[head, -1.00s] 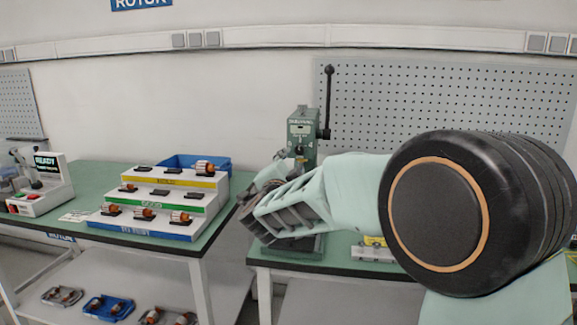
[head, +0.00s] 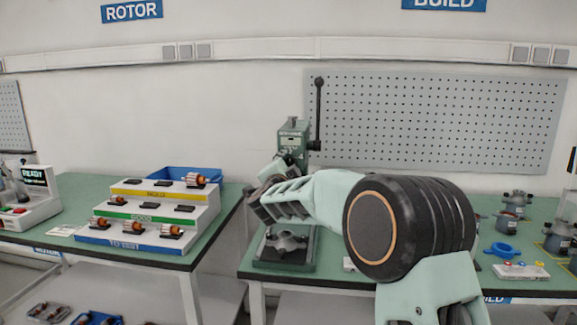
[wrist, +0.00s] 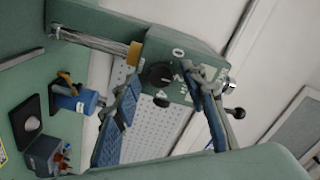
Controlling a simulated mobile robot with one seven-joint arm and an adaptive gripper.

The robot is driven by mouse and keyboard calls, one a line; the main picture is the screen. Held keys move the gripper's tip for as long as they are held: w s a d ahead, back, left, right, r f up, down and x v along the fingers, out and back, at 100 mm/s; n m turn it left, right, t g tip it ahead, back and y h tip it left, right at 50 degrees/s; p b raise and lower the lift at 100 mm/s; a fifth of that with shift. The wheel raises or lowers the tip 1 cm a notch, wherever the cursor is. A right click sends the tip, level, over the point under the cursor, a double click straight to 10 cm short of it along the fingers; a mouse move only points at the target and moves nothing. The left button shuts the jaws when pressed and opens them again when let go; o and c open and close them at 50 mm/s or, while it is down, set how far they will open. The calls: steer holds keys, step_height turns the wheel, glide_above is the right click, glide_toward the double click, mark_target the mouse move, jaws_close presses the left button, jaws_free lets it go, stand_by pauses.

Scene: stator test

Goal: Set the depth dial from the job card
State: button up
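The depth dial (wrist: 160,75) is a black round knob on the green press head. A few white marks surround it, too small and tilted to read. In the head view the press (head: 292,139) stands at the back of the bench, its dial not clear. My gripper (wrist: 170,88) is open and empty. Its blue-padded fingers lie on either side of the dial in the picture, and I cannot tell whether either touches. In the head view my gripper (head: 262,196) is before the press column. A white card (head: 62,231) lies on the left bench, its writing unreadable.
A black-knobbed lever (head: 319,110) rises beside the press head. The press base (head: 285,262) carries a grey part below my gripper. A stepped rack (head: 150,210) of rotors stands left. Motor housings, a blue ring (head: 502,250) and a small tray (head: 522,271) are right.

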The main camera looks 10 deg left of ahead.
jaws_close()
steer(key=shift+p, duration=0.3)
steer(key=n+p, duration=0.2)
steer(key=shift+r+n+p, duration=0.2)
steer(key=shift+n+p, duration=0.15)
steer(key=shift+n, duration=0.05)
steer(key=n+p, duration=0.3)
steer(key=shift+n, duration=0.3)
steer(key=n+p, duration=0.3)
steer(key=n, duration=0.2)
steer(key=shift+f+p, duration=0.15)
steer(key=shift+p, duration=0.2)
steer(key=shift+n, duration=0.4)
